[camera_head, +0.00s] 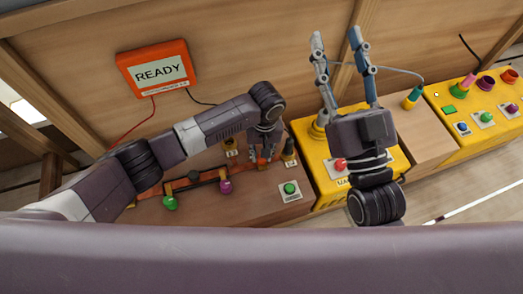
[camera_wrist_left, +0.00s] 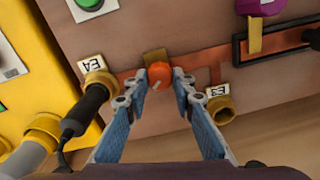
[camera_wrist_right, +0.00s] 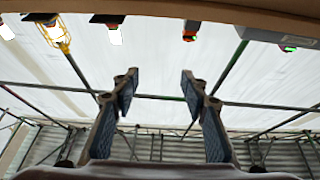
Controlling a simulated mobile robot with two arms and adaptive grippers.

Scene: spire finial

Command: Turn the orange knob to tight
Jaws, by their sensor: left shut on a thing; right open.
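The orange knob (camera_wrist_left: 158,72) sits on the brown panel (camera_wrist_left: 190,45), in front of a small brass piece. It shows between the fingertips of my left gripper (camera_wrist_left: 160,84), which is shut on it. A pale mark shows on the knob's face. In the head view my left gripper (camera_head: 263,155) reaches down to the bench panel and mostly hides the knob. I cannot read a tight mark. My right gripper (camera_head: 338,42) is open and empty, pointing up above the yellow box. The right wrist view shows its spread fingers (camera_wrist_right: 160,84) against the ceiling.
A black plug (camera_wrist_left: 90,100) and a brass socket (camera_wrist_left: 221,108) flank the knob closely. A green button (camera_head: 290,188), a purple knob (camera_head: 226,187) and a green knob (camera_head: 170,203) are on the same bench. A READY sign (camera_head: 158,71) hangs behind. Yellow boxes (camera_head: 318,165) stand right.

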